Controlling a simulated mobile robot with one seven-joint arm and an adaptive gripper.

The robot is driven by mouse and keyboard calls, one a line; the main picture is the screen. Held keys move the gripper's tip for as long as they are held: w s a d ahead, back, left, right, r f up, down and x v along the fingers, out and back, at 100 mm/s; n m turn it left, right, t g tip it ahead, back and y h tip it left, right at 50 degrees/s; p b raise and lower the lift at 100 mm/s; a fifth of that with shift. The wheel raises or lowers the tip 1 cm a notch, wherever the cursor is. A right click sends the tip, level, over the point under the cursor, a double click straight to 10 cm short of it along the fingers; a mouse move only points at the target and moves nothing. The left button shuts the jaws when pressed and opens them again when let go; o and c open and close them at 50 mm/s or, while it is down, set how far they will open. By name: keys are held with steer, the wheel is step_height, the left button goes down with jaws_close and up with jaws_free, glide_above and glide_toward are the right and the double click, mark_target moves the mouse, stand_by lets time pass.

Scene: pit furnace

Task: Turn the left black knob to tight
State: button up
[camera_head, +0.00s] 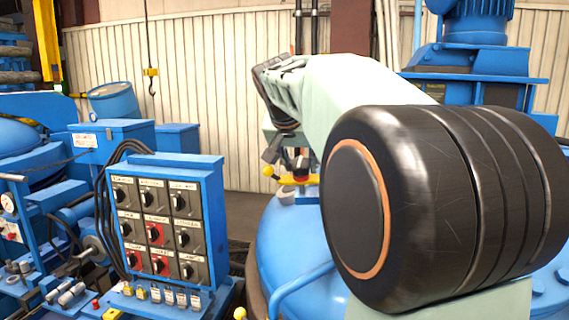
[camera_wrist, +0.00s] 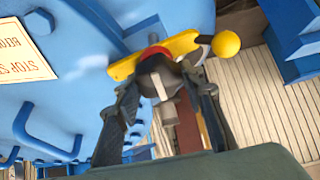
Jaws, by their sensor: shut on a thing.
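A black knob (camera_wrist: 158,78) with a pale bar across its face sits on a red collar beside a yellow lever (camera_wrist: 150,55) ending in a yellow ball. In the wrist view it lies between the two fingers of my gripper (camera_wrist: 162,90), which is shut on it. In the head view my gripper (camera_head: 285,160) points down over the blue domed vessel (camera_head: 290,240), at the yellow lever (camera_head: 308,179). The knob itself is mostly hidden there by the fingers. I cannot read any tight marking.
A blue control box (camera_head: 190,165) with several black and red rotary switches stands at left, with padlocks below it. A blue motor (camera_head: 475,25) stands at back right. A hook (camera_head: 152,80) hangs near the corrugated wall. A sign plate (camera_wrist: 25,50) is on blue metal.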

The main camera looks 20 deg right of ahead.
steer(key=shift+m, duration=0.3)
steer(key=m+g+h, duration=0.1)
steer(key=m, duration=0.2)
steer(key=shift+m+b, duration=0.35)
steer(key=shift+m, duration=0.05)
steer(key=m, duration=0.2)
steer(key=m+g+p, duration=0.1)
steer(key=shift+r+m+g+h, duration=0.15)
steer(key=shift+m+g+h, duration=0.15)
steer(key=shift+m+h, duration=0.1)
steer(key=m+p, duration=0.1)
steer(key=m, duration=0.1)
steer(key=m+g+p, duration=0.1)
steer(key=m, duration=0.1)
steer(key=shift+r+m+g, duration=0.1)
steer(key=shift+m+g, duration=0.2)
steer(key=shift+m, duration=0.1)
steer(key=shift+m+g+p, duration=0.7)
steer(key=shift+m+p, duration=0.9)
steer(key=shift+m, duration=0.3)
steer(key=shift+f, duration=0.2)
steer(key=o, duration=1.2)
steer(key=shift+s, duration=0.1)
